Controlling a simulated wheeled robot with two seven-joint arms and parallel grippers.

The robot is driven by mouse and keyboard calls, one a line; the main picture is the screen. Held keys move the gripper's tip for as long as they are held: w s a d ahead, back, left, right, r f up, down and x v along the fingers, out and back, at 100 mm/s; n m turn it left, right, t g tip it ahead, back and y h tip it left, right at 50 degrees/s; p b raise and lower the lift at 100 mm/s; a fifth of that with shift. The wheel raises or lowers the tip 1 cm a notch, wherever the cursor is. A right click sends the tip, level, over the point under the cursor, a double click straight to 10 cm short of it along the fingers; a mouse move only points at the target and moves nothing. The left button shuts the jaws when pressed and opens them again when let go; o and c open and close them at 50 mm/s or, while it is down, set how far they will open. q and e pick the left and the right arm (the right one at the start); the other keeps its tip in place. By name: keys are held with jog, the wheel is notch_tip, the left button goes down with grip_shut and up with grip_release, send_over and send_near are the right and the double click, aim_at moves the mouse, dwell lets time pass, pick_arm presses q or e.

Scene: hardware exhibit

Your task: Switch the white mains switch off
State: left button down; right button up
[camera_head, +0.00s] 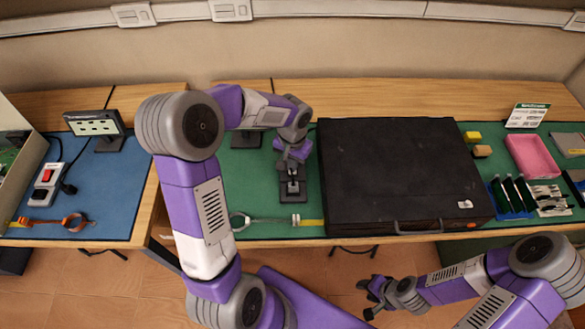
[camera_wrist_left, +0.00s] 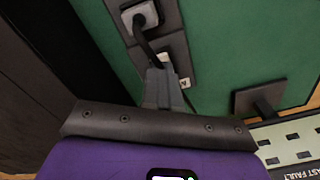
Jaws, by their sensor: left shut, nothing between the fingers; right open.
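A dark power strip (camera_head: 292,191) lies on the green mat, below my left gripper (camera_head: 293,165). In the left wrist view the strip (camera_wrist_left: 176,45) runs up from my shut left fingertips (camera_wrist_left: 158,70), with a grey plug (camera_wrist_left: 145,14) and black cable at its far end. A small white piece, apparently the white switch (camera_wrist_left: 164,57), shows right at the fingertips and is mostly hidden by them. I cannot tell whether they touch it or which way it is tilted. My right gripper (camera_head: 373,296) is open and empty in front of the table.
A large black case (camera_head: 400,170) stands close right of the strip. Another strip with a red switch (camera_head: 46,177) lies on the blue mat at left. A display stand (camera_wrist_left: 262,97) is beside the strip. A pink tray (camera_head: 532,156) is at right.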

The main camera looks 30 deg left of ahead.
pick_arm(q)
jog(key=shift+f+b, duration=0.75)
jog(key=shift+f, duration=0.2)
dwell(0.5)
jog(key=shift+r+p, duration=2.85)
jog(key=shift+r, duration=0.7)
